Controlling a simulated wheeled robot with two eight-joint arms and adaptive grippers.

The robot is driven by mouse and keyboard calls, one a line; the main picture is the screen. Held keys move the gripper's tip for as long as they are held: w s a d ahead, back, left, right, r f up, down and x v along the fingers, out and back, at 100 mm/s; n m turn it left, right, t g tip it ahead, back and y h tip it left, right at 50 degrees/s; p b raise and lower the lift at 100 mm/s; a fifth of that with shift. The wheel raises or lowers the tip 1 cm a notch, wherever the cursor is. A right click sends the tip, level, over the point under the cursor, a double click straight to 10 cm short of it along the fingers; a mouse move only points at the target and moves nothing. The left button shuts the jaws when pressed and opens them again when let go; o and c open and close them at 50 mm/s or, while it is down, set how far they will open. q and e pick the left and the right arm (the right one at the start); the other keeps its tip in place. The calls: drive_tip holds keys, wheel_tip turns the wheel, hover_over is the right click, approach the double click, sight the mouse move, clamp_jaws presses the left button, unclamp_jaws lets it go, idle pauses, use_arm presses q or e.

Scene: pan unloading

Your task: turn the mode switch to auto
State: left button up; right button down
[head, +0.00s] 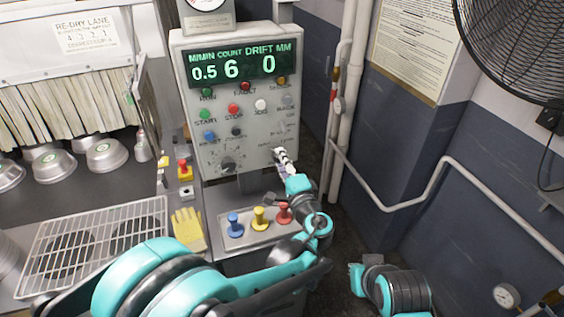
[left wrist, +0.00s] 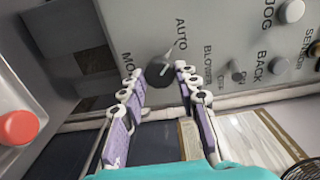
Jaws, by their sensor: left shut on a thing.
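The mode switch is a dark round knob (left wrist: 158,74) with a pale pointer, on the grey control panel (left wrist: 225,20) in the left wrist view. The word AUTO stands just above it and a partly covered word starting MO is to its left. In the head view the left gripper (head: 281,158) is at the panel's lower right and hides the switch. My right gripper is not in view.
A black dial (head: 228,163) and several coloured buttons are on the same panel. White pipes (head: 345,110) run up the wall to the right. A yellow glove (head: 188,229) lies left.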

use_arm(q)
drive_tip(key=o, duration=1.2)
